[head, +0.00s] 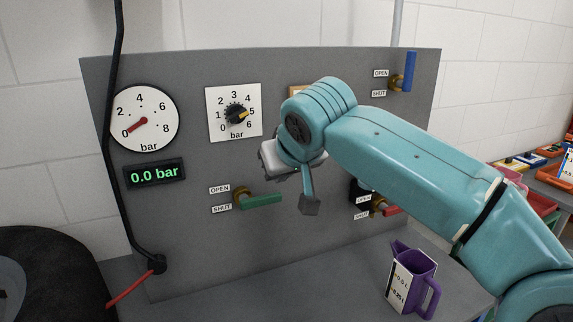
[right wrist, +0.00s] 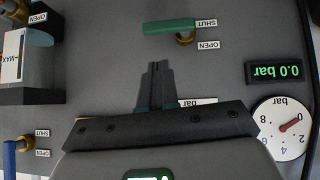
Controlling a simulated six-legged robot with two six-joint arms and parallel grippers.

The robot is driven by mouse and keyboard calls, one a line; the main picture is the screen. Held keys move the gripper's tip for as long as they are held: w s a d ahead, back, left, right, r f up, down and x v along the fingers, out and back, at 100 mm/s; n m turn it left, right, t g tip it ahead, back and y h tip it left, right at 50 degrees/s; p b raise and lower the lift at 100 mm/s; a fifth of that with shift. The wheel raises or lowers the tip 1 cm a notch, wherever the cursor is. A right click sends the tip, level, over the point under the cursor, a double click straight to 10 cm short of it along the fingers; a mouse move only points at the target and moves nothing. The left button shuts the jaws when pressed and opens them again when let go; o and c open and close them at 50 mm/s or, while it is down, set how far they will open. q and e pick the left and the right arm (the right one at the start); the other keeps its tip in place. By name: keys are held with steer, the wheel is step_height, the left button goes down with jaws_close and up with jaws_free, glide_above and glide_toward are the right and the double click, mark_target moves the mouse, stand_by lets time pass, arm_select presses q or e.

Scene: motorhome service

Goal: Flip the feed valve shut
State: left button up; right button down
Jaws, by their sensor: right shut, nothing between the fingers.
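None of the valves shows the word "feed", so I cannot tell which one it is. A green-handled valve (head: 260,200) sits low on the grey panel, its handle level and pointing right, beside OPEN and SHUT labels. It also shows in the right wrist view (right wrist: 168,27). A blue-handled valve (head: 410,72) is at the panel's upper right, its handle upright. A red-handled valve (head: 391,211) is at the lower right, partly hidden behind my right arm. My right gripper (head: 309,205) is shut and empty, just right of the green handle and apart from it. My left gripper is out of view.
The panel carries a round gauge (head: 144,118) near zero, a bar knob (head: 236,114) and a display (head: 155,172) reading 0.0 bar. A purple jug (head: 424,283) stands on the ledge. A black hose (head: 112,130) runs down the left.

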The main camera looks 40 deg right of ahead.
steer(key=shift+v, duration=2.1)
